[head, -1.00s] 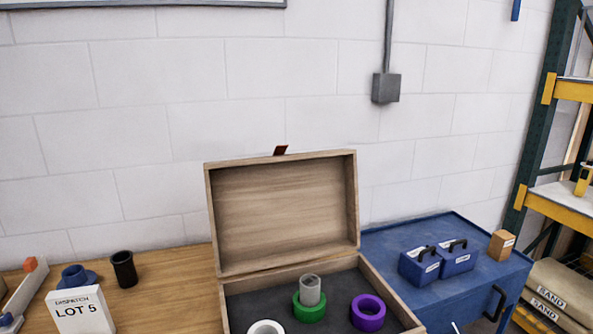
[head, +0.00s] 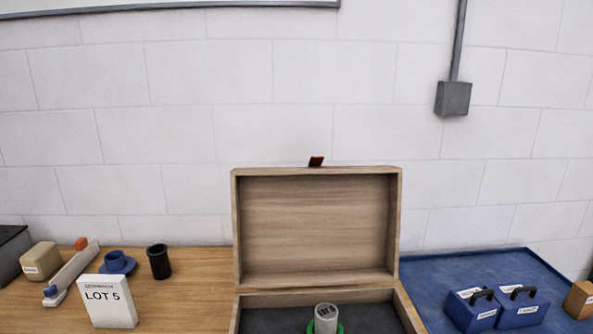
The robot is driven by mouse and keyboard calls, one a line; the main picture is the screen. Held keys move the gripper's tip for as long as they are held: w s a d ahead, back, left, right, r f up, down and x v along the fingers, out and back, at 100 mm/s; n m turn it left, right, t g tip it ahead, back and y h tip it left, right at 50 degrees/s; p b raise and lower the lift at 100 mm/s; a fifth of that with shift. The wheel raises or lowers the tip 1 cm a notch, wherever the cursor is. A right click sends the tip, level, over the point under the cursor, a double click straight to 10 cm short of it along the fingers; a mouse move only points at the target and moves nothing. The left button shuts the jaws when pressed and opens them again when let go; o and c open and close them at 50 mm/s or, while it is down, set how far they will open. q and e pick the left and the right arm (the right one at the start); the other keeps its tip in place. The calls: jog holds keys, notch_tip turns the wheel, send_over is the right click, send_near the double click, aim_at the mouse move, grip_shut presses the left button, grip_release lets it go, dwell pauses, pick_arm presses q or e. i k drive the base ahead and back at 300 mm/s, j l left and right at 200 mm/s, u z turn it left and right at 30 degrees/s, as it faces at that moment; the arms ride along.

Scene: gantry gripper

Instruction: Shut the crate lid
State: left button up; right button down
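The wooden crate (head: 412,318) stands at the bottom centre of the head view, its front part cut off by the lower edge. Its lid (head: 318,230) is open and stands upright at the back, with a small dark reddish tab (head: 316,161) on its top edge. Inside the crate, a grey cylinder (head: 326,316) stands at a green ring (head: 339,328), which is mostly out of frame. Neither of my grippers is in view.
On the wooden table left of the crate are a LOT 5 sign (head: 107,303), a black cup (head: 159,262), a blue flanged part (head: 117,263) and a tan block (head: 40,261). Blue boxes (head: 522,310) sit on a blue surface (head: 440,268) at right.

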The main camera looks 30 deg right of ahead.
aim_at(314, 224)
jog(key=k+l+u, duration=0.15)
jog(key=l, duration=0.3)
jog(key=l+u, duration=0.1)
jog(key=l, duration=0.35)
jog(key=k+l+u, duration=0.15)
jog(key=l, duration=0.3)
jog(key=k+l+u, duration=0.1)
jog(key=l, duration=0.35)
jog(key=k+l+u, duration=0.15)
jog(key=k+l, duration=0.15)
jog(key=k+l+u, duration=0.15)
jog(key=l, duration=0.3)
jog(key=k+l+u, duration=0.1)
jog(key=k+l, duration=0.15)
jog(key=l, duration=0.15)
